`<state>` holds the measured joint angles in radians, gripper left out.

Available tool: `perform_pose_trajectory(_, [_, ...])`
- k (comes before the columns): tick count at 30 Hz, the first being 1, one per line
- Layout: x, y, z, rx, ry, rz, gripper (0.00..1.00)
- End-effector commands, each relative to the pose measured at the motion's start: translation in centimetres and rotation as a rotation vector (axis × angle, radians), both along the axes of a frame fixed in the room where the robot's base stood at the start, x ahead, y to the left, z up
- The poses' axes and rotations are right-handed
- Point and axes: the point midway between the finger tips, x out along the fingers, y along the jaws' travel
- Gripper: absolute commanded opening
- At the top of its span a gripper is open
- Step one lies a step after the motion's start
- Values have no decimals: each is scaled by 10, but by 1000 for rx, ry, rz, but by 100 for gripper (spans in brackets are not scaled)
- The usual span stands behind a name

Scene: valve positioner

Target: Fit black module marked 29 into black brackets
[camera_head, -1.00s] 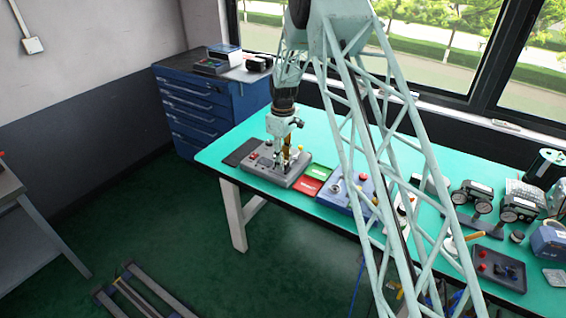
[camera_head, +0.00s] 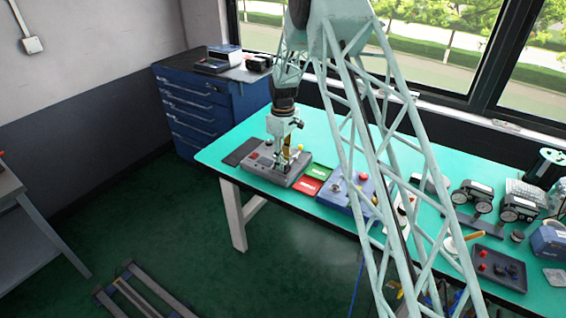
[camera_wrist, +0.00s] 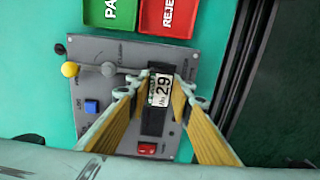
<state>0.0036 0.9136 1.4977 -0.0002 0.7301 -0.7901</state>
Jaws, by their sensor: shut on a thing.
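The black module with a white label reading 29 (camera_wrist: 160,90) is between the two yellow-padded fingers of my gripper (camera_wrist: 158,84) in the wrist view. My gripper is shut on it, above the grey fixture (camera_wrist: 112,130). In the head view my gripper (camera_head: 287,163) points down over the same grey fixture (camera_head: 262,168) at the table's left end. The black brackets cannot be made out clearly; dark parts around the module run together. I cannot tell whether the module touches them.
The fixture carries a yellow-knobbed lever (camera_wrist: 70,69), a blue button (camera_wrist: 91,106) and a red switch (camera_wrist: 147,149). Green (camera_wrist: 110,12) and red (camera_wrist: 167,17) trays lie beside it. A blue device (camera_head: 340,193) stands to the right. The table's edge is close by.

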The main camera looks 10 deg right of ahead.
Motion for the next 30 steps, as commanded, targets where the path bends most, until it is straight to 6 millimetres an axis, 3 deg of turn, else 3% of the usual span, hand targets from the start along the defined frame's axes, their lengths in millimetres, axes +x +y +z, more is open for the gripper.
perform_pose_trajectory(23, [0,0,-9,0,0,0,9])
perform_pose_trajectory(24, [0,0,-9,0,0,0,24])
perform_pose_trajectory(30, [0,0,-9,0,0,0,26])
